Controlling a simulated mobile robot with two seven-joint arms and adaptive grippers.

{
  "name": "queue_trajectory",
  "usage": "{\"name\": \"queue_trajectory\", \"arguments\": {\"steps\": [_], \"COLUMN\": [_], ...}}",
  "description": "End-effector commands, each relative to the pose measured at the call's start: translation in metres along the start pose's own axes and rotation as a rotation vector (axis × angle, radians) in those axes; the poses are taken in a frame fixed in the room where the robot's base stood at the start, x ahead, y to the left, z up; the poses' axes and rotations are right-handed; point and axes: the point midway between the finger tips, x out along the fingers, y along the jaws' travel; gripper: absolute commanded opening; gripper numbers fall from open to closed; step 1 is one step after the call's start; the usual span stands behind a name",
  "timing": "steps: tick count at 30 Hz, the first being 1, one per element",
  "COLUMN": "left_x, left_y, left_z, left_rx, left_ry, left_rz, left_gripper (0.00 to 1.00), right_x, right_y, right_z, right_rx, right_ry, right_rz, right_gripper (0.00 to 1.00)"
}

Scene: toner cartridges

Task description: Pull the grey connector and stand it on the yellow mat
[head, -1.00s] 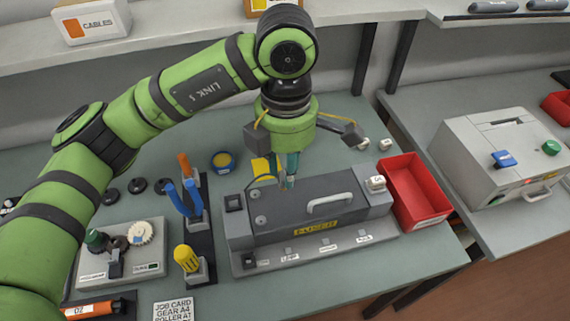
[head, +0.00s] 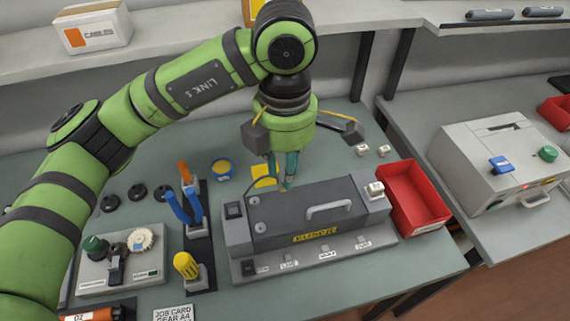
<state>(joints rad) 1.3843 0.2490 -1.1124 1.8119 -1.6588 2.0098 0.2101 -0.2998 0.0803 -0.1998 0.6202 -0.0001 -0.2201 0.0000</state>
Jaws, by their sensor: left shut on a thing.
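My left gripper (head: 282,182) hangs with its teal fingers pointing down, just behind the dark grey fuser unit (head: 280,222). It is shut on the grey connector, which is small and mostly hidden by the fingers and the unit's back edge. A thin dark cable runs from the unit's left end up toward the fingers. The yellow mat (head: 263,170) lies on the bench behind the unit, partly covered by the left gripper's fingers. I cannot tell whether the connector touches anything below. My right gripper does not show.
A red bin (head: 418,190) stands right of the fuser unit. Left of it are a tool stand with blue-handled pliers (head: 184,204), a yellow-handled tool (head: 186,265) and a gear plate (head: 120,262).

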Motion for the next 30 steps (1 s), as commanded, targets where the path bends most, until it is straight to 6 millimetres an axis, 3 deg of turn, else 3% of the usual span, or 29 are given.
{"name": "queue_trajectory", "arguments": {"steps": [11,24,30], "left_x": [-0.003,-0.035,-0.041], "left_y": [0.0,0.0,0.0], "left_z": [0.0,0.0,0.0], "left_rx": [0.0,0.0,0.0], "left_ry": [0.0,0.0,0.0], "left_rz": [0.0,0.0,0.0], "left_gripper": [0.1,0.1,0.1], "right_x": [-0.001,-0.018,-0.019], "right_y": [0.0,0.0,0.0], "right_z": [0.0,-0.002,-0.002], "right_rx": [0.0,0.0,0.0], "right_ry": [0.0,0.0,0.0], "right_rz": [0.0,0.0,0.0], "right_gripper": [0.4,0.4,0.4]}}
